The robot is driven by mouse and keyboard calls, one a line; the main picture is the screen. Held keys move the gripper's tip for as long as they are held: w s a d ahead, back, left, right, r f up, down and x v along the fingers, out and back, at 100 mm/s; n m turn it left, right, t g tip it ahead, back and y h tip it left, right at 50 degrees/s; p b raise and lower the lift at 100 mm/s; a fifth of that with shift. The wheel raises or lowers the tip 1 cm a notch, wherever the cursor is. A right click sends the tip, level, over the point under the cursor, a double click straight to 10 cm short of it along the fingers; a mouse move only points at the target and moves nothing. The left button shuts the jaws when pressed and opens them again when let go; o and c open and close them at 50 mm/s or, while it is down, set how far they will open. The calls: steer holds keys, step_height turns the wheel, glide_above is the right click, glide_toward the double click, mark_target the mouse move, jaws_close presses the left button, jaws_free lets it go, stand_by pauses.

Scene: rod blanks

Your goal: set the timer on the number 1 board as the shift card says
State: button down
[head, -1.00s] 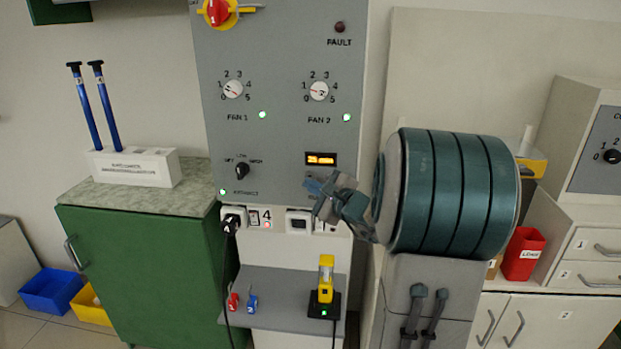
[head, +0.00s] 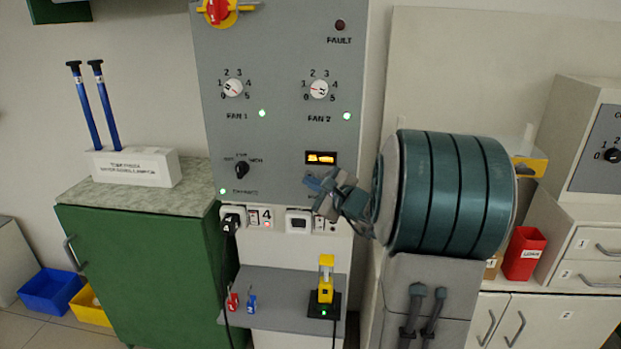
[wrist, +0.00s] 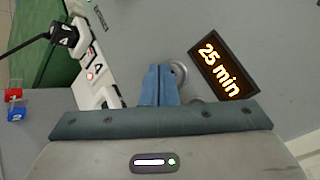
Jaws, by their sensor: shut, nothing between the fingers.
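The grey control board (head: 280,130) fills the middle of the head view. Its timer display (head: 321,158) is lit orange; in the wrist view the display (wrist: 224,64) reads "25 min". My gripper (head: 313,184) is at the board just below the display. In the wrist view its blue fingers (wrist: 160,84) are shut together with nothing between them. A round silver button or knob (wrist: 179,73) shows right beside the fingertips; I cannot tell whether they touch it. Another round part is mostly hidden by my gripper. I see no shift card and no board number that I can read.
Fan dials (head: 233,89) and a black selector knob (head: 242,170) are on the board. Below are a plugged-in black plug (head: 231,221) and a grey shelf (head: 280,284) with a yellow device (head: 326,280). A green cabinet (head: 150,265) stands left.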

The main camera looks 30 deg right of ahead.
steer(key=shift+w+d, duration=0.25)
steer(key=shift+w, duration=0.05)
stand_by(0.6)
steer(key=shift+s+a+b, duration=0.1)
steer(key=shift+b, duration=0.25)
steer(key=shift+s+a+b, duration=0.35)
steer(key=shift+s, duration=0.2)
steer(key=s+a+b, duration=0.1)
steer(key=s, duration=0.1)
steer(key=s+a+b, duration=0.1)
steer(key=s, duration=0.1)
steer(key=shift+a, duration=0.4)
stand_by(0.6)
